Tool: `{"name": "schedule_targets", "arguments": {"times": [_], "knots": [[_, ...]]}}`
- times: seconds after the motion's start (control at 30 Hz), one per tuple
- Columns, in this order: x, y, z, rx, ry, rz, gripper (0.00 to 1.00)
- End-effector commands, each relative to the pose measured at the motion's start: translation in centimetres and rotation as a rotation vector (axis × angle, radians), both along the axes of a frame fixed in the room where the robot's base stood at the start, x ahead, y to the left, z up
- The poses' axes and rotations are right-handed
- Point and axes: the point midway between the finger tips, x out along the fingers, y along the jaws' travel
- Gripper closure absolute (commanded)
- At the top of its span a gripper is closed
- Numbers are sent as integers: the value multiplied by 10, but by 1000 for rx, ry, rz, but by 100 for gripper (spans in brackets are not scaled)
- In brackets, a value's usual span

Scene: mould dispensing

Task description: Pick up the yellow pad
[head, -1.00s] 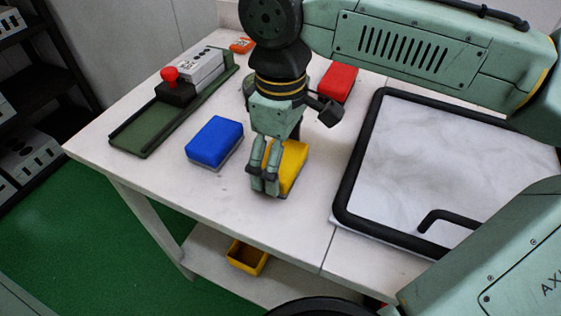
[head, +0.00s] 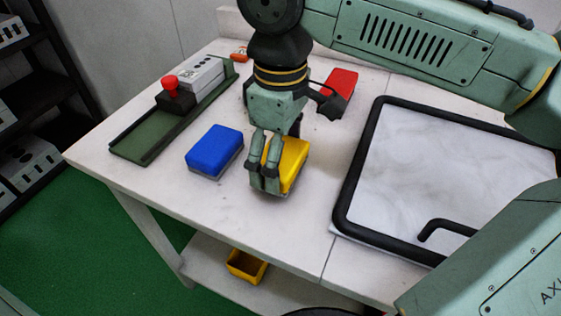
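The yellow pad (head: 292,163) is a bright yellow block near the middle of the white table, in the head view. My gripper (head: 274,176) points down over it from above. Two green finger links with dark ends lie along the pad's left and front side and cover part of it. The fingers appear shut on the pad. The far finger is mostly hidden behind the pad and my gripper's body. I cannot tell whether the pad's underside touches the table.
A blue pad (head: 213,148) lies just left, and a red pad (head: 340,82) behind right. A green tray (head: 140,142) holds a box with a red button (head: 171,82) at the back left. A black-framed marble panel (head: 347,190) fills the right. A yellow bin (head: 247,266) sits on the lower shelf.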

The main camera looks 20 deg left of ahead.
Motion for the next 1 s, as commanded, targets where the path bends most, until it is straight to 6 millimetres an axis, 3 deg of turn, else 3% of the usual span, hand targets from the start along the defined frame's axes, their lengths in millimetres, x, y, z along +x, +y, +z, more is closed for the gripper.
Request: {"name": "schedule_targets", "arguments": {"times": [0.17, 0.6, 0.8, 1.0], "knots": [[1, 2, 49, 5, -2, 0, 46], [0, 0, 204, -1, -2, -3, 46], [0, 0, 235, 0, 0, 1, 46], [0, 0, 251, 0, 0, 0, 46]]}}
